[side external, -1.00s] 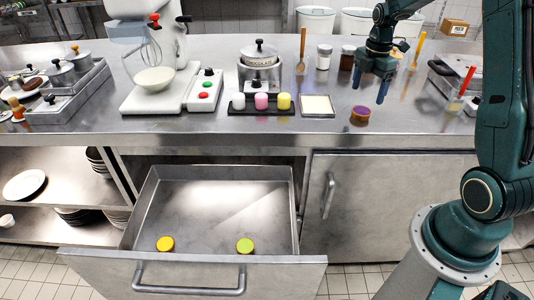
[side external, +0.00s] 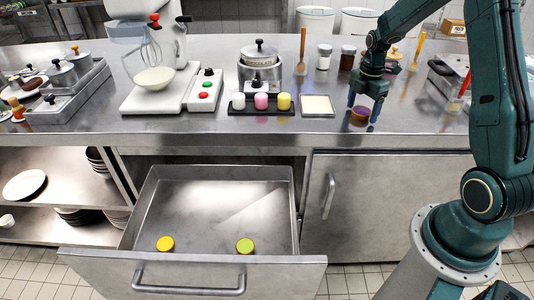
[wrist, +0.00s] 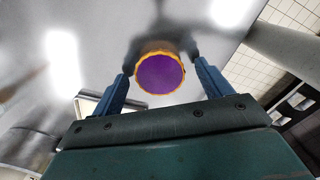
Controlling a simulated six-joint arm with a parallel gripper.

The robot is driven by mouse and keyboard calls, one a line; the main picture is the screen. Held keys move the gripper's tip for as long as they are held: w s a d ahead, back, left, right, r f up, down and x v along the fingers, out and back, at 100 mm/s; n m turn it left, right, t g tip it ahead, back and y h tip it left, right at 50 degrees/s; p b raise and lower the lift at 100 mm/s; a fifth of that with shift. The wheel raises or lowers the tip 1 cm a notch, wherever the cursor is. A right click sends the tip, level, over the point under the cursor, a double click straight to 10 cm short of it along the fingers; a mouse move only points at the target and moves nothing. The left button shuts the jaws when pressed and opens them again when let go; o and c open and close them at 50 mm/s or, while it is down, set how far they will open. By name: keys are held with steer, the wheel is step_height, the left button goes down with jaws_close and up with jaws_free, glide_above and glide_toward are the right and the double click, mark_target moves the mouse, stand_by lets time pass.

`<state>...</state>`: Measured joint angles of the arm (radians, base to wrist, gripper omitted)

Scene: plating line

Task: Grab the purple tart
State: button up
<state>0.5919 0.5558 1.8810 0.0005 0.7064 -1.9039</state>
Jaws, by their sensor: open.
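The purple tart (side external: 361,113) stands on the steel counter, near its front edge. In the wrist view the tart (wrist: 160,73) shows a round purple top with an orange crust rim. My gripper (side external: 362,116) is open and low over the counter, with one blue finger on each side of the tart. In the wrist view the gripper (wrist: 163,70) has its fingertips on either side of the tart; I cannot tell whether they touch it.
A pale square tray (side external: 317,105) and a black tray (side external: 236,111) with pink, white and yellow pieces lie to the left. An open drawer (side external: 215,258) below holds a yellow tart (side external: 166,244) and a green-topped tart (side external: 245,245). Two jars (side external: 347,58) stand behind my gripper.

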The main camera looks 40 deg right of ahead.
mark_target(362, 110)
steer(key=shift+f, duration=0.15)
stand_by(0.3)
steer(key=c, duration=0.8)
steer(key=shift+o, duration=0.2)
step_height(362, 110, up, 20)
stand_by(0.7)
